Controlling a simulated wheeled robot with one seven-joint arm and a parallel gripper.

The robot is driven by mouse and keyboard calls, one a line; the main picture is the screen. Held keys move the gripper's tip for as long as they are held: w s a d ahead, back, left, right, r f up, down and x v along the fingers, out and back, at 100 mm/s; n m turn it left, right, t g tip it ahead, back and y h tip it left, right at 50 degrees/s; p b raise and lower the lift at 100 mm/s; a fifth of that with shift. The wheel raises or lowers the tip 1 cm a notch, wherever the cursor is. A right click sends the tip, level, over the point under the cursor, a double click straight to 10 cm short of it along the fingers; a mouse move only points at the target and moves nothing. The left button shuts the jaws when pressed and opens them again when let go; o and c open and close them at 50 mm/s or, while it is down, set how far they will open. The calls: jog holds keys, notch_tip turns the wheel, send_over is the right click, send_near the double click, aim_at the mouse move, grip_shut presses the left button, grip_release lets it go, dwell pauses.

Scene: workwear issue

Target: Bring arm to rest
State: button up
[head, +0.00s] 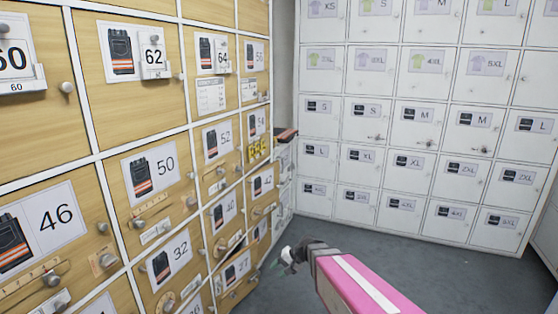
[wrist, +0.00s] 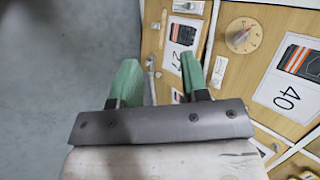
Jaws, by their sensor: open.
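My gripper (head: 284,262) is low in the middle of the head view, at the end of my pink arm. It hangs over the grey floor, just right of the wooden lockers. In the wrist view my gripper (wrist: 158,78) shows two green fingers set apart, with nothing between them. Behind the fingers are the grey floor on the left and wooden locker doors on the right. One door (wrist: 180,45) with a trouser label lies just beyond the right finger.
Wooden lockers (head: 178,218) with knobs and size labels fill the left. One low door (head: 236,246) may stand ajar; I cannot tell. A dark item (head: 286,134) juts out at the far end. White lockers (head: 412,110) line the back wall. Grey floor (head: 400,250) is clear.

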jog(key=s+d+r+h, duration=0.2)
jog(key=s+d+h, duration=0.1)
jog(key=d, duration=0.3)
jog(key=s+d+r+n+h, duration=0.1)
jog(key=s+d+h, duration=0.1)
jog(key=d, duration=0.4)
jog(key=s+d+r+n+h, duration=0.1)
jog(key=s+d+r+h, duration=0.1)
jog(key=d, duration=0.5)
jog(key=shift+s+r+h, duration=0.3)
jog(key=shift+s+h, duration=0.55)
jog(key=shift+h, duration=0.05)
jog(key=shift+a, duration=0.1)
